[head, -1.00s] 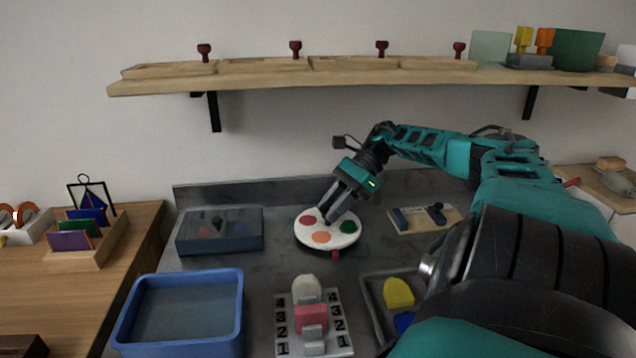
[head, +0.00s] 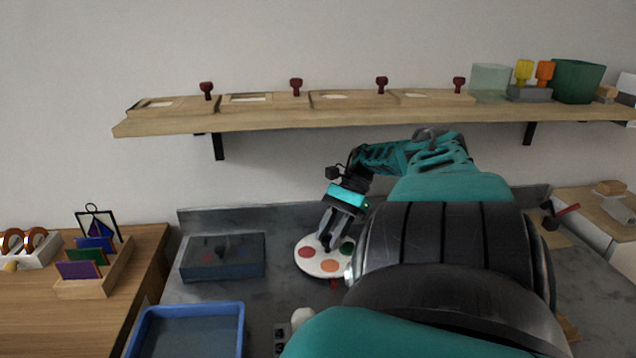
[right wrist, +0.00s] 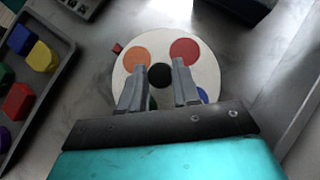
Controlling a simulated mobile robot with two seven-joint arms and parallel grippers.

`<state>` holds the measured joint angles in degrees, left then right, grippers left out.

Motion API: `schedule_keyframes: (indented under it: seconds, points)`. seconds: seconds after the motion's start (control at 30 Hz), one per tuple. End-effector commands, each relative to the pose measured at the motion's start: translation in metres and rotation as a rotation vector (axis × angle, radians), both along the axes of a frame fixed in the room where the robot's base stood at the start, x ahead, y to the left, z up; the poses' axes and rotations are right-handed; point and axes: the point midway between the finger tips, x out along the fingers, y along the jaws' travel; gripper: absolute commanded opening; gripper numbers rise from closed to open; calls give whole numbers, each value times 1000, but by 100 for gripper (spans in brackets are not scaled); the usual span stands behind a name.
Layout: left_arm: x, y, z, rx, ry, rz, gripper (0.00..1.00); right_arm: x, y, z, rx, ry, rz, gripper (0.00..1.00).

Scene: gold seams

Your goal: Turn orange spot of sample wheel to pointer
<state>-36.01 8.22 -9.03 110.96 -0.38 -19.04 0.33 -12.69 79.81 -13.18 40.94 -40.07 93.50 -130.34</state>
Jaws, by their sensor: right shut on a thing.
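The sample wheel (head: 312,265) is a white disc with coloured spots around a dark central knob (right wrist: 160,75). Its orange spot (head: 329,266) faces the front, close to the small red pointer (head: 334,284) at the rim. In the right wrist view the orange spot (right wrist: 136,58) lies nearly in line between the knob and the pointer (right wrist: 117,48). My right gripper (head: 326,243) is over the wheel's centre. Its fingers (right wrist: 158,84) are shut on the knob, one on each side. The fingers partly cover the wheel's near side. My left gripper is not in view.
A dark lidded box (head: 222,258) stands left of the wheel, and a blue tray (head: 240,330) is at the front left. A tray of coloured blocks (right wrist: 52,85) shows in the right wrist view. My right arm hides much of the bench's right side. A shelf (head: 330,108) runs above.

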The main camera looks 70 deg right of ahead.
Motion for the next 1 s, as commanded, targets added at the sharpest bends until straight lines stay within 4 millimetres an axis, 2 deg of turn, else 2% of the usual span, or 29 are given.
schedule_keyframes:
  seconds: [0.23,0.67,0.7,0.93,1.0]
  points:
    - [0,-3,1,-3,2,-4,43,-10,-4,-1,-3,1,16,0]
    - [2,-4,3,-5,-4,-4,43,-11,-5,-1,-3,1,18,0]
    - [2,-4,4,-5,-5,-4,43,-11,-4,-1,-3,1,18,32]
    - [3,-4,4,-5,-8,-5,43,-11,-4,-1,-2,1,18,54]
    - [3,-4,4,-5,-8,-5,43,-11,-4,-1,-1,0,18,54]
